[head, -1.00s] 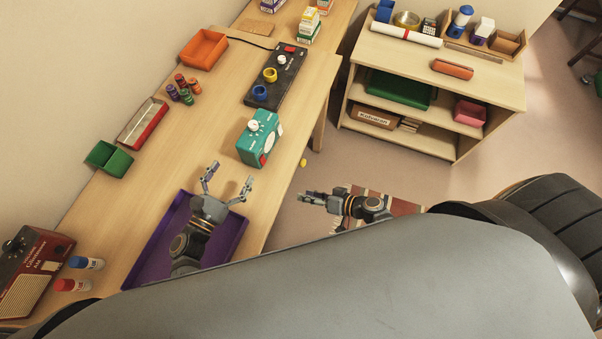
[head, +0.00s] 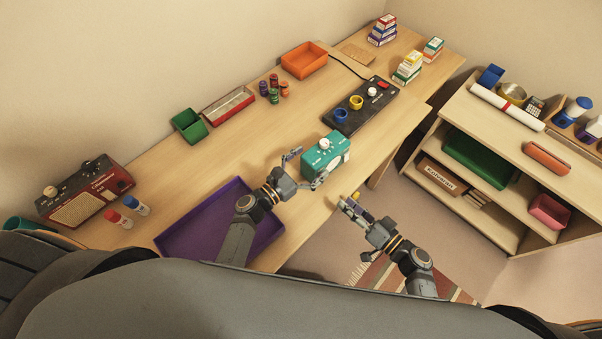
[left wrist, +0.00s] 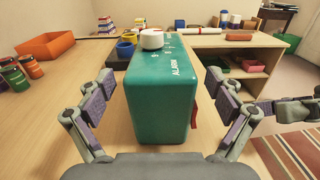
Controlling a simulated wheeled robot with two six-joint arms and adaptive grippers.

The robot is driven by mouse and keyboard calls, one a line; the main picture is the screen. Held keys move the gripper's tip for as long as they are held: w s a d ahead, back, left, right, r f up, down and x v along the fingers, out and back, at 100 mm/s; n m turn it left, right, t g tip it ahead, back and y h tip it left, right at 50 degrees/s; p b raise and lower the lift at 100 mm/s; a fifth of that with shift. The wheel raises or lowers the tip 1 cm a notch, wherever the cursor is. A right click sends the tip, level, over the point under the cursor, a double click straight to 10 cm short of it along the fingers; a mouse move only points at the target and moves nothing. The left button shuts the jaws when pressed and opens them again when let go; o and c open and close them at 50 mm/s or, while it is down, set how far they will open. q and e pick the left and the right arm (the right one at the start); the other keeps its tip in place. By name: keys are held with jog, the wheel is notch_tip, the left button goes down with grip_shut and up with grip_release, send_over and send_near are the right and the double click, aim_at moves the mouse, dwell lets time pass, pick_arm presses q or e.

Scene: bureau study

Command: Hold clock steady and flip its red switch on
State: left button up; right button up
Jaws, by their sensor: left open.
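The teal alarm clock (head: 327,156) stands upright on the long wooden table near its right edge, with a white knob (head: 324,143) on top. My left gripper (head: 306,168) is open, with its fingers at the near end of the clock. In the left wrist view the clock (left wrist: 160,95) stands between the two open fingers, with a gap on each side. A red part (left wrist: 194,113), likely the switch, shows edge-on on its right face. Its setting cannot be read. My right gripper (head: 347,203) is off the table edge, below and right of the clock, and looks empty.
A black panel (head: 365,104) with blue and yellow rings lies beyond the clock. A purple tray (head: 190,240) is at the near side. An orange bin (head: 304,60) and small coloured cylinders stand farther back. Bare tabletop lies left of the clock.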

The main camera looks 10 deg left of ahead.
aim_at(319, 156)
pick_arm(q)
jog(key=shift+x, duration=1.65)
jog(key=shift+c, duration=0.5)
